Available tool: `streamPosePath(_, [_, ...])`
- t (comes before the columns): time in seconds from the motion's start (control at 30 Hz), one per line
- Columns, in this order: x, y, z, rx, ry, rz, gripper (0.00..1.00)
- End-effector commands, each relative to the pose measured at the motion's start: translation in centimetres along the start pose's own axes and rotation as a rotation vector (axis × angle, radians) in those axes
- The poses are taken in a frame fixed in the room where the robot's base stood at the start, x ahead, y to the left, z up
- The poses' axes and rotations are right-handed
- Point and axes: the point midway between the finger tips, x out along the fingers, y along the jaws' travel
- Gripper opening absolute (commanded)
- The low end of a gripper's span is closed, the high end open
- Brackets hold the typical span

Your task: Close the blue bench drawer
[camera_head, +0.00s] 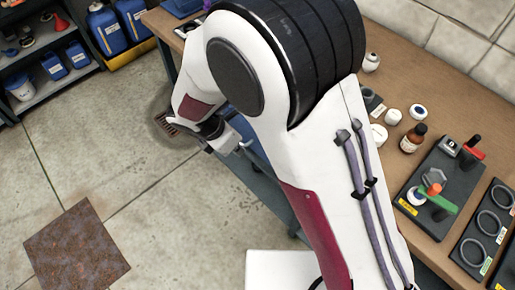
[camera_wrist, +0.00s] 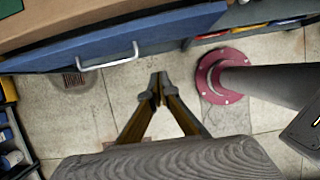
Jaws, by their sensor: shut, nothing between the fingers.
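The blue drawer front (camera_wrist: 170,27) runs across the top of the wrist view, under the bench's brown top. Its pale bar handle (camera_wrist: 105,54) shows whole. In the head view a small part of the blue drawer (camera_head: 251,150) shows beside my arm, which hides most of it. How far the drawer stands out is unclear. My gripper (camera_wrist: 158,82) is shut and empty, with its fingertips apart from the drawer front and to the right of the handle in the wrist view. In the head view my gripper (camera_head: 236,142) is over the floor side of the bench, partly hidden.
The wooden bench top (camera_head: 455,75) holds a brown bottle (camera_head: 413,138), white jars and a dark stand (camera_head: 440,185). Shelves with blue canisters (camera_head: 106,30) stand at the upper left. A rusty plate (camera_head: 75,245) and a drain (camera_head: 170,125) lie on the open floor.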

Motion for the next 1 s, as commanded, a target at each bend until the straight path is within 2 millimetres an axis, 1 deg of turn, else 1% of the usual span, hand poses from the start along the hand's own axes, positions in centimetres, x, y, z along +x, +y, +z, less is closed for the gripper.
streamPosePath(0.37, [0.0,-0.1,0.0,0.002,-0.004,0.001,0.0])
streamPosePath(0.57, [0.5,-0.1,0.0,0.001,-0.004,0.0,0.0])
streamPosePath(0.77, [2.0,-0.1,0.0,0.002,-0.005,-0.002,0.0])
streamPosePath(1.0, [4.7,-0.1,0.0,0.001,-0.004,-0.001,0.0])
